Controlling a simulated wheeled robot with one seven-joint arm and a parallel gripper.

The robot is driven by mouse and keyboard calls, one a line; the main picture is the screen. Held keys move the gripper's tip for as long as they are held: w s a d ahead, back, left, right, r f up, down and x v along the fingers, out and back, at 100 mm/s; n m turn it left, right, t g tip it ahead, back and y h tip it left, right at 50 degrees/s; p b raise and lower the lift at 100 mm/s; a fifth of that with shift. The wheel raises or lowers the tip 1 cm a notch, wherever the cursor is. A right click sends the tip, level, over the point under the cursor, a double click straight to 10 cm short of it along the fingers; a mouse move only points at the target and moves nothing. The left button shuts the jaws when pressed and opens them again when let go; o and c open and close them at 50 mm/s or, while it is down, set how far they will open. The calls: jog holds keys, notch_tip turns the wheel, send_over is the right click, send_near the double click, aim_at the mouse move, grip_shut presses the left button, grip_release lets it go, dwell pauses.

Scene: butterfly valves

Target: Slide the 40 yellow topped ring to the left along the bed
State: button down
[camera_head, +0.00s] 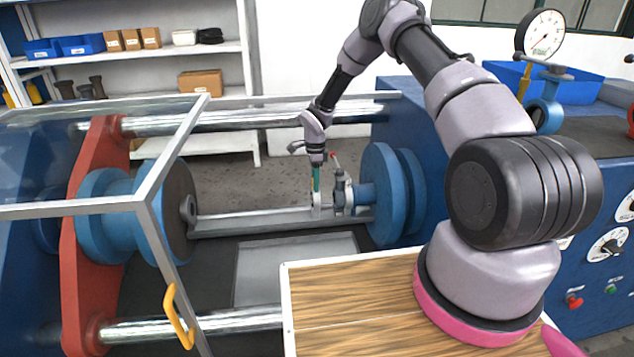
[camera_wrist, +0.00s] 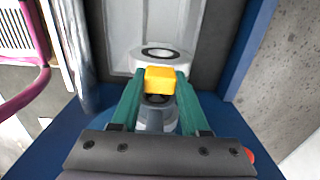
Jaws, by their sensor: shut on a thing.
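My gripper (camera_head: 316,188) points down over the bed (camera_head: 265,221), toward its right end. In the wrist view its two green fingers (camera_wrist: 160,85) are shut on a yellow block (camera_wrist: 160,80), the top of the ring. In the head view the ring's pale body (camera_head: 316,207) shows just below my fingertips, at the bed; the yellow top is hidden there by the fingers. I cannot read a number on it. A grey valve part (camera_head: 340,192) stands close to its right, before the blue flange (camera_head: 380,195).
A grey round end piece (camera_head: 188,210) stands at the bed's left end, by the brown-faced blue flange (camera_head: 178,210). The bed between it and my gripper is clear. A framed clear guard (camera_head: 165,170) with a yellow handle (camera_head: 178,315) stands at the front left.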

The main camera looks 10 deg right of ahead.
jog(key=shift+a, duration=2.25)
jog(key=shift+a, duration=2.6)
jog(key=shift+a, duration=2.5)
jog(key=shift+a, duration=2.35)
